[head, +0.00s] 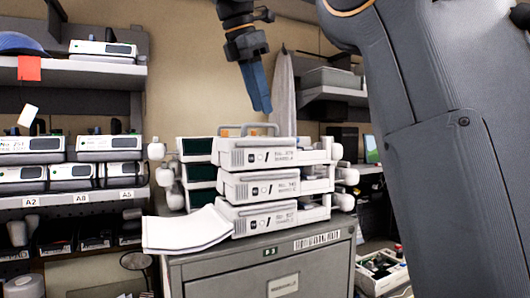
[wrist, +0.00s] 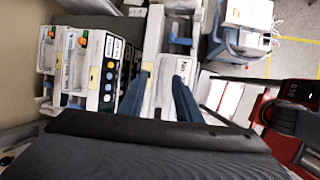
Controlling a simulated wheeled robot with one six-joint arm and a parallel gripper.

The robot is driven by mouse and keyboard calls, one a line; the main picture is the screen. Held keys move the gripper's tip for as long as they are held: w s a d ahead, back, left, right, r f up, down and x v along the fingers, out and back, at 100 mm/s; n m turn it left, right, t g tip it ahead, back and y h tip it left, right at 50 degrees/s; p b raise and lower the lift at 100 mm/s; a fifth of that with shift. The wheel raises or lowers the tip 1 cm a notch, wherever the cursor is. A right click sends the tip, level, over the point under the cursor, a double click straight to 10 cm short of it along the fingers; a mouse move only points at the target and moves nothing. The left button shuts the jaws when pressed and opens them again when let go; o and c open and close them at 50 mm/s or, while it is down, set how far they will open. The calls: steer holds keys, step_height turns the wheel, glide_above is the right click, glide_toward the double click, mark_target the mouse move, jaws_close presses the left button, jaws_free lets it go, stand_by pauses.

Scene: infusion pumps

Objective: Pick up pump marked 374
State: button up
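Three white pumps are stacked on a grey cabinet in the head view: a top pump (head: 270,154), a middle pump (head: 275,185) and a bottom pump (head: 265,216). Their front labels are too small to read surely, so I cannot tell which is marked 374. My gripper (head: 262,108) hangs above the top pump, its blue fingers pointing down, apart from it. In the wrist view my gripper (wrist: 159,82) shows its two fingers spread with a gap between them. A white pump body (wrist: 178,68) shows below and beyond them. Nothing is held.
Dark-screened pumps (head: 196,172) stand stacked behind and left; in the wrist view pumps with coloured buttons (wrist: 92,65) are at left. White papers (head: 186,230) lie on the cabinet (head: 230,268) beside the stack. Shelves (head: 75,195) with more pumps stand at left.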

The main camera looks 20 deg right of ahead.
steer(key=shift+p+x, duration=0.7)
steer(key=shift+x, duration=1.7)
steer(key=shift+s, duration=0.15)
jaws_close()
steer(key=shift+r, duration=0.1)
